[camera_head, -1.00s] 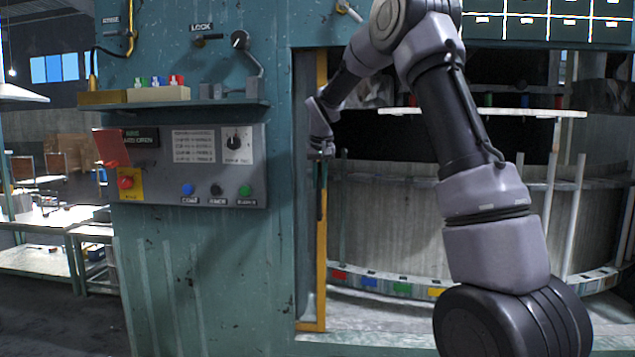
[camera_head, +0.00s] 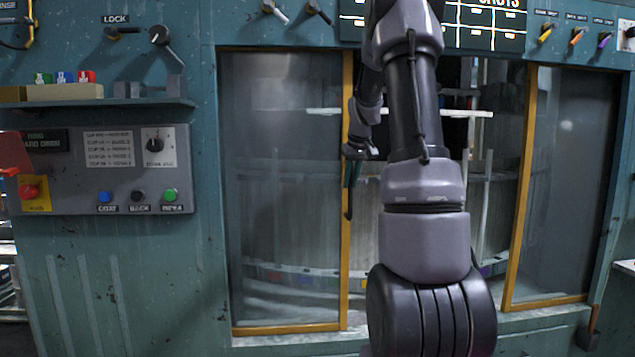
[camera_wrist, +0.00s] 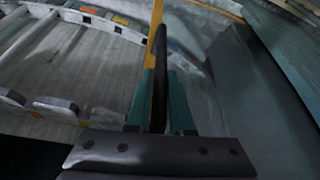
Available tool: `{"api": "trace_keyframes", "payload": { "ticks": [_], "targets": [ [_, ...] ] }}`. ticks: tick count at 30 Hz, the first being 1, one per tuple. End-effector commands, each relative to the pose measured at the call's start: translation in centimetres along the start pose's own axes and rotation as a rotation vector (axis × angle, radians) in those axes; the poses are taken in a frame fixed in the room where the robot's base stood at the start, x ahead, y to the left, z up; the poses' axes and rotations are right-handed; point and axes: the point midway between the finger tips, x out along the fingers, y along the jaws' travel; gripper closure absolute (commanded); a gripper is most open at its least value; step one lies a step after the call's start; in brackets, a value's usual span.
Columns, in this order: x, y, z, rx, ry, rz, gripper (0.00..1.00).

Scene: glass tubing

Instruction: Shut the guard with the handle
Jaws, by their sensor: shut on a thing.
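The guard is a glass sliding panel (camera_head: 282,190) with a yellow frame, at the left of the machine's opening. Its dark upright handle (camera_head: 349,213) is on the yellow right-hand edge. My gripper (camera_head: 351,182) has teal fingers closed around the handle. In the wrist view the handle (camera_wrist: 162,50) runs between the two fingers of my gripper (camera_wrist: 161,98), beside the yellow edge (camera_wrist: 153,28). A second glass panel (camera_head: 565,185) with a yellow edge stands at the right. A gap lies between the two yellow edges, partly hidden by my arm.
Behind the gap is a curved grey drum-like wall (camera_head: 488,215) with pale rods and coloured squares along its base. A control panel (camera_head: 85,170) and a shelf (camera_head: 150,102) stick out at the left. A lower sill runs beneath the panels.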

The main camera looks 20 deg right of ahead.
Motion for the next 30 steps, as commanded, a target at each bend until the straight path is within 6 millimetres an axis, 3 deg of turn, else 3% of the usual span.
{"api": "trace_keyframes", "payload": {
  "ticks": [1,3,18,24,30],
  "targets": [
    [-0.1,2.4,0.5,0.011,-0.001,0.006,1.00],
    [-0.3,4.8,1.0,0.012,-0.002,0.006,1.00],
    [-1.6,22.2,4.2,0.009,-0.001,0.005,1.00],
    [-2.1,27.6,5.1,0.004,0.000,0.005,1.00],
    [-2.4,31.2,5.8,0.001,-0.001,0.004,1.00]
  ]
}}
